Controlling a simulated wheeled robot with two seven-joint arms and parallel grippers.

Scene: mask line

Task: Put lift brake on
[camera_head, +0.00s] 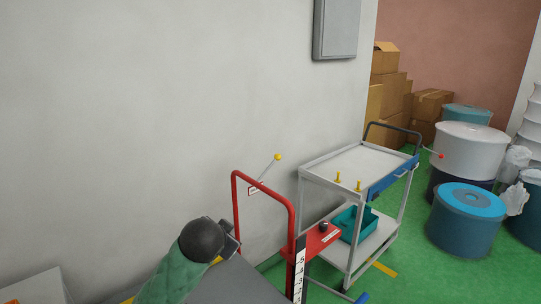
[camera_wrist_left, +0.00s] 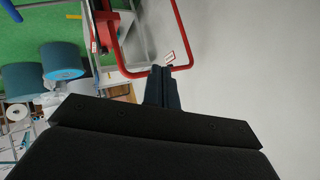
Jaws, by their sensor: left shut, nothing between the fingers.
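The lift's red tubular frame (camera_head: 235,200) stands in front of the grey wall, with a red body, a black knob (camera_head: 323,227) and a numbered black-and-white strip. A thin lever with a yellow ball (camera_head: 278,157) rises behind the frame, beside a small red-edged label (camera_head: 256,191). A blue-tipped rod (camera_head: 362,298) sticks out low at the right. I cannot tell which part is the brake. My left gripper (camera_wrist_left: 162,70) is shut and empty. In the wrist view its fingertips are near the red frame (camera_wrist_left: 120,66) and label (camera_wrist_left: 170,57); contact is unclear. My right gripper is out of view.
A grey two-shelf cart (camera_head: 345,163) stands right of the lift, with a teal bin (camera_head: 354,225) on its lower shelf. Drums (camera_head: 465,228) and cardboard boxes (camera_head: 384,62) stand farther right. Green floor (camera_head: 410,278) is clear in front of the cart.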

